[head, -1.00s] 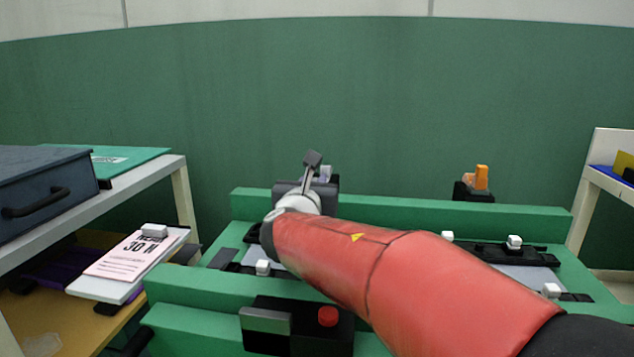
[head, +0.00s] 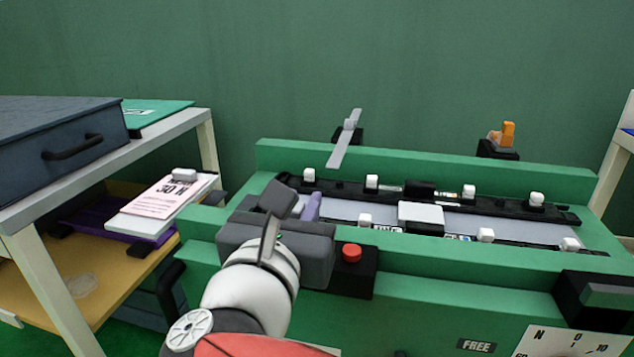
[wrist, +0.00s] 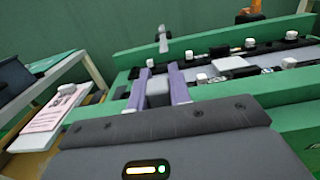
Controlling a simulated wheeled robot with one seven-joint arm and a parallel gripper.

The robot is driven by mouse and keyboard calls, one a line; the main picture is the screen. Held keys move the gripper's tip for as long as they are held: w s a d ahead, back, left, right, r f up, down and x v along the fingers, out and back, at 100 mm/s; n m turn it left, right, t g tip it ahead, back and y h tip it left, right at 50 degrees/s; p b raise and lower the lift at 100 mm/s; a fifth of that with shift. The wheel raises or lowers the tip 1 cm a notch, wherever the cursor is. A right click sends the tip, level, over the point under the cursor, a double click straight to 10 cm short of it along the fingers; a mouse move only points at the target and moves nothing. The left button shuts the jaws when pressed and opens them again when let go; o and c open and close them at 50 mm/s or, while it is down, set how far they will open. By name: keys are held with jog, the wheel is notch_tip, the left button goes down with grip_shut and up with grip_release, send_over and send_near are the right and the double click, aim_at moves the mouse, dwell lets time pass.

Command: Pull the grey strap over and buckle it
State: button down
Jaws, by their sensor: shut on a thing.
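The grey strap (head: 343,145) shows at the back rail, on a dark post, as a narrow flat strip tilted toward the front; it also shows in the wrist view (wrist: 163,38). My gripper (head: 308,206) is near the front rail, left of the red button (head: 352,252) on a black buckle box (head: 357,276). Its purple fingers (wrist: 161,88) are shut on a small grey block (wrist: 158,92). I cannot tell whether this block is the strap's end. My gripper's body hides the left part of the buckle box.
A grey bed with white knobs and a white block (head: 420,214) lies between green rails (head: 410,168). An orange clip (head: 507,134) stands on the back rail at right. A shelf (head: 165,125) with a pink card (head: 160,196) is at left.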

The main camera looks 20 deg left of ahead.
jog(key=shift+s+f, duration=0.1)
jog(key=shift+s, duration=0.4)
jog(key=c, duration=1.3)
grip_release()
jog(key=shift+s, duration=0.1)
jog(key=shift+s, duration=0.1)
jog(key=s, duration=0.7)
jog(key=shift+s+d+p, duration=0.2)
jog(key=shift+s+p, duration=0.1)
